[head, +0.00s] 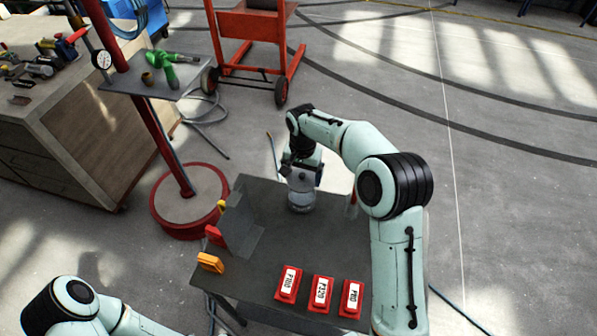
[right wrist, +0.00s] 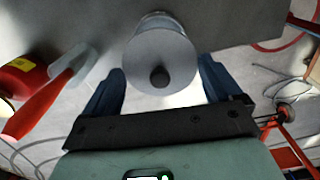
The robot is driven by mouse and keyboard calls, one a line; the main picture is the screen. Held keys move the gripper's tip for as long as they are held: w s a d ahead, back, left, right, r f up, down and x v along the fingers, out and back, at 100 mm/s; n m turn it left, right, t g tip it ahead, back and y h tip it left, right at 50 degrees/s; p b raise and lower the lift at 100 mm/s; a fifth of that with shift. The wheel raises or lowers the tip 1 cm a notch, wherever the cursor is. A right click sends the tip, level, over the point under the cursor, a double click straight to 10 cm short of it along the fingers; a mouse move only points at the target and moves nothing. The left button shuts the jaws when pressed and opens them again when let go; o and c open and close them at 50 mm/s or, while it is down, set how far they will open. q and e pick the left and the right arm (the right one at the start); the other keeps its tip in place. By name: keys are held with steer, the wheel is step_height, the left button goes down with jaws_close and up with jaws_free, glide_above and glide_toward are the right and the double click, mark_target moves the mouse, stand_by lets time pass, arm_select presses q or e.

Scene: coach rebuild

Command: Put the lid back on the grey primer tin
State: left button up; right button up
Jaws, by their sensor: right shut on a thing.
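The grey primer tin (head: 301,203) stands upright near the far edge of the dark table. My right gripper (head: 303,177) is directly above it, pointing down. A little of the tin (right wrist: 157,18) shows past the lid's edge. Whether the lid touches the tin's rim cannot be told. Only part of my left arm shows at the lower left of the head view; its gripper is out of frame.
Three red labelled blocks (head: 322,291) stand along the table's (head: 262,270) near edge. A grey rack (head: 240,227) with red and yellow pieces is at its left. In the right wrist view, a red-handled tool (right wrist: 45,105) and a red can (right wrist: 22,78) are left of the lid.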

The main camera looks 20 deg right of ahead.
steer(key=shift+s+f, duration=0.2)
steer(key=shift+f, duration=0.45)
step_height(320, 180, down, 2)
steer(key=shift+f+b, duration=0.25)
steer(key=shift+b, duration=0.6)
steer(key=shift+f, duration=0.7)
steer(key=shift+w+f+b, duration=0.15)
steer(key=shift+f+b, duration=0.15)
steer(key=shift+f, duration=0.15)
arm_select(q)
steer(key=s+f, duration=0.2)
steer(key=f, duration=0.1)
steer(key=shift+s+f, duration=0.1)
steer(key=shift+s, duration=0.25)
steer(key=shift+w+r, duration=0.15)
steer(key=shift+r, duration=0.1)
arm_select(e)
steer(key=shift+r, duration=0.1)
arm_select(q)
steer(key=shift+w+r, duration=0.1)
arm_select(e)
steer(key=shift+f, duration=0.2)
steer(key=o, duration=0.7)
